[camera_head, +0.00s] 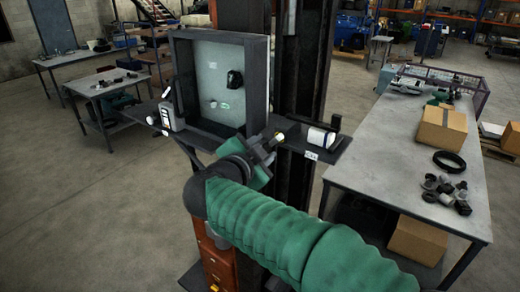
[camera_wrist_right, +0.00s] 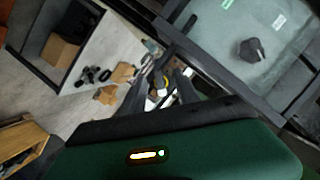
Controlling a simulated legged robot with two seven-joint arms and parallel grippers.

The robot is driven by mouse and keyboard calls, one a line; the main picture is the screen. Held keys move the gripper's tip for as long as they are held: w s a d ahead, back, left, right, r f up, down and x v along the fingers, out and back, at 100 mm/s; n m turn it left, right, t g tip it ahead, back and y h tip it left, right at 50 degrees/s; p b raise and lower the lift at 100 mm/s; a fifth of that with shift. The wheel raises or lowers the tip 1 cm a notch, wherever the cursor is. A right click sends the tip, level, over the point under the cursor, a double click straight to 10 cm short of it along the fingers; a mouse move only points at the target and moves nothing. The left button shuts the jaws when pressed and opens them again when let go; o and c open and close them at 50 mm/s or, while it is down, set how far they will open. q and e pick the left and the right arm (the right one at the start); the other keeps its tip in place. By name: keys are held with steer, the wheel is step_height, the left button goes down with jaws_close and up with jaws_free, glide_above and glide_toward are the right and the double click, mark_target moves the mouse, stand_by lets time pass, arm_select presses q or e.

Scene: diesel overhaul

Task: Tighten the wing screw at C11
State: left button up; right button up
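A dark-framed cabinet (camera_head: 178,75) with a pale inner panel (camera_head: 212,62) stands at the centre of the head view. A black knob-like part (camera_head: 235,79) sits on that panel; a similar black knob (camera_wrist_right: 254,50) shows in the right wrist view. No C11 mark is readable, so I cannot tell whether it is the wing screw. My right gripper (camera_head: 272,143) is in front of the cabinet's lower right corner, apart from the knob. In the right wrist view its dark fingers (camera_wrist_right: 161,88) stand apart with a gap between them. My left gripper is not in view.
A shelf (camera_head: 335,152) below the cabinet holds a white-and-dark device (camera_head: 320,138) at right and a grey bottle-like item (camera_head: 172,116) at left. A long workbench (camera_head: 390,145) at right carries a cardboard box (camera_head: 441,130), a black ring (camera_head: 449,160) and several small parts.

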mark_target(274, 142)
steer(key=shift+d, duration=0.4)
steer(key=shift+w+d, duration=0.25)
steer(key=shift+w, duration=0.05)
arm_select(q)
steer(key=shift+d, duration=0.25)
arm_select(e)
steer(key=shift+w+d, duration=0.15)
steer(key=shift+w, duration=0.35)
steer(key=shift+w, duration=0.1)
steer(key=shift+w+d, duration=0.1)
steer(key=shift+w, duration=0.05)
steer(key=shift+w+d, duration=0.6)
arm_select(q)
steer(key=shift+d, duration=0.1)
arm_select(e)
steer(key=shift+s+a, duration=0.1)
steer(key=shift+s, duration=0.05)
steer(key=shift+c, duration=0.3)
jaws_close()
